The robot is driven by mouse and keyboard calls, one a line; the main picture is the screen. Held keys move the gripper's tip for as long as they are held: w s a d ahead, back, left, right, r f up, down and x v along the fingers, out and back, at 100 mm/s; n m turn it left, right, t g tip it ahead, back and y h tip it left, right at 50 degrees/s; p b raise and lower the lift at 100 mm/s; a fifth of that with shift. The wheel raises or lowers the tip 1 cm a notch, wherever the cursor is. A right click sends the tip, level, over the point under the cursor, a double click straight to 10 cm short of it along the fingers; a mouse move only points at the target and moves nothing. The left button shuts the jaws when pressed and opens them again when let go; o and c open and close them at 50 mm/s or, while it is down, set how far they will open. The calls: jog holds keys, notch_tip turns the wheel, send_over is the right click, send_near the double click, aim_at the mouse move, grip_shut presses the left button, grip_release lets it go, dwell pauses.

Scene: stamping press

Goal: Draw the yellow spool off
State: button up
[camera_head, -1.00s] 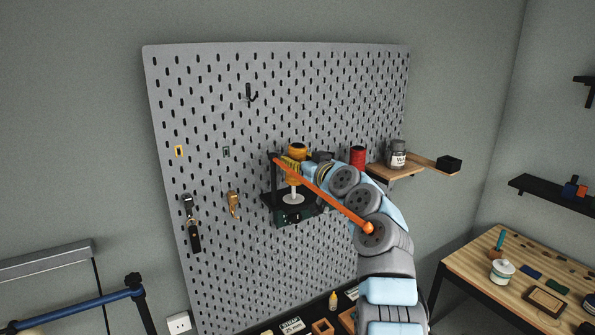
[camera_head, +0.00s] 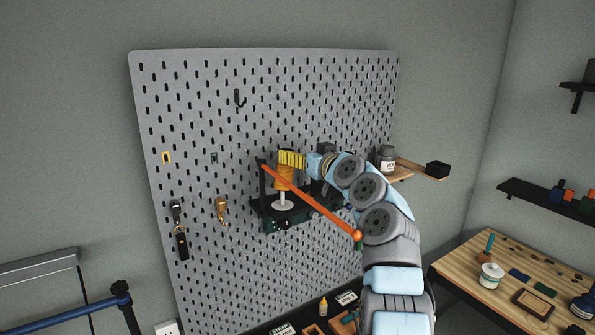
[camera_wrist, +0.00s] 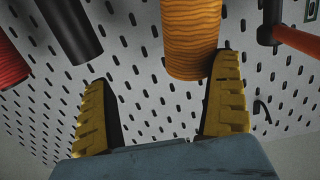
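The yellow-orange spool (camera_head: 283,179) stands above a white flange on the dark press fixture (camera_head: 287,215) at the pegboard. My gripper (camera_head: 288,158) is at the spool's top end in the head view, its yellow fingers covering that end. In the wrist view, the spool (camera_wrist: 191,38) hangs in from the top edge, its rounded end between my two spread fingers (camera_wrist: 163,75). It sits closer to the right finger, whose tip overlaps the spool's edge; contact cannot be told. The gripper is open, with a wide gap on the left.
An orange lever (camera_head: 310,203) slants across in front of the fixture; it is at the upper right in the wrist view (camera_wrist: 292,38). A dark cylinder (camera_wrist: 70,30) and a red spool (camera_wrist: 10,65) stand left of the spool there. A shelf (camera_head: 415,170) is to the right.

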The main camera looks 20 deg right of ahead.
jog(key=shift+n+t+y, duration=0.3)
jog(key=shift+n+y, duration=0.2)
jog(key=shift+n, duration=0.2)
jog(key=a+r, duration=0.1)
jog(key=r, duration=0.2)
jog(key=a+r, duration=0.2)
jog(key=r, duration=0.1)
jog(key=a+r, duration=0.1)
jog(key=r, duration=0.2)
jog(key=shift+a, duration=0.35)
jog(key=shift+w+a+f, duration=0.15)
jog(key=shift+a, duration=0.05)
jog(key=shift+f, duration=0.5)
jog(key=shift+w+d+f+b, duration=0.1)
jog(key=shift+f+b, duration=0.1)
jog(key=shift+f, duration=0.3)
jog(key=shift+w+d+f+b, duration=0.1)
jog(key=shift+f+b, duration=0.05)
jog(key=shift+f, duration=0.35)
jog(key=shift+s+d+f, duration=0.1)
jog(key=shift+d+f, duration=0.05)
jog(key=shift+f, duration=0.15)
jog(key=shift+s+d+f, duration=0.2)
jog(key=shift+s+d, duration=0.05)
jog(key=shift+s, duration=0.2)
jog(key=s+d+r, duration=0.2)
jog(key=s+r, duration=0.2)
jog(key=s, duration=0.4)
jog(key=shift+d, duration=0.2)
